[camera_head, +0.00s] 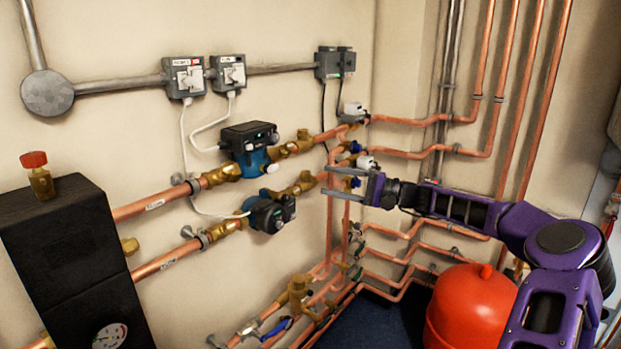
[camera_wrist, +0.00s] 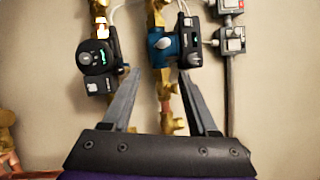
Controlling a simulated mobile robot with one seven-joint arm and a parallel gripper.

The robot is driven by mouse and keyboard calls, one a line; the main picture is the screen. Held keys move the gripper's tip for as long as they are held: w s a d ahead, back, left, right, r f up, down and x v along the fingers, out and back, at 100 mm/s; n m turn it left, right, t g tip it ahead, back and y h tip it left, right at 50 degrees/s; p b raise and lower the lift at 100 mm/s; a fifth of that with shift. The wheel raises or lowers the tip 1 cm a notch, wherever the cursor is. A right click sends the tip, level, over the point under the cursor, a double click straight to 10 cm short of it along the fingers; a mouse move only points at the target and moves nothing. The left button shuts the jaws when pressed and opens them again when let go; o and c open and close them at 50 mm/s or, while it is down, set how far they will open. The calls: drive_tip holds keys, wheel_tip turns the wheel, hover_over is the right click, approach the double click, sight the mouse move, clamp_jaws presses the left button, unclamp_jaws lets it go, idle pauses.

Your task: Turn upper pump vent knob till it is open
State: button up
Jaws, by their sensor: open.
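The upper pump (camera_head: 248,150) has a blue body and a black control head, set in the upper copper pipe on the wall. Its small pale vent knob (camera_head: 271,168) sits at the lower right of the body. The wrist view shows the upper pump (camera_wrist: 190,47) turned sideways, with the pale knob (camera_wrist: 162,43) on its blue side. My gripper (camera_head: 325,181) is open and empty, right of the pump and apart from it. In the wrist view, the fingertips of my gripper (camera_wrist: 158,74) frame the space below the knob. The knob's exact setting is too small to tell.
The lower pump (camera_head: 270,212) sits close below and also shows in the wrist view (camera_wrist: 97,60). Brass valves (camera_head: 292,147) and copper pipes (camera_head: 400,121) lie near my gripper. Switch boxes (camera_head: 185,77) with white cables hang above. A red tank (camera_head: 468,305) stands below my arm.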

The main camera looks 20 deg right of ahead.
drive_tip(key=shift+v, duration=1.15)
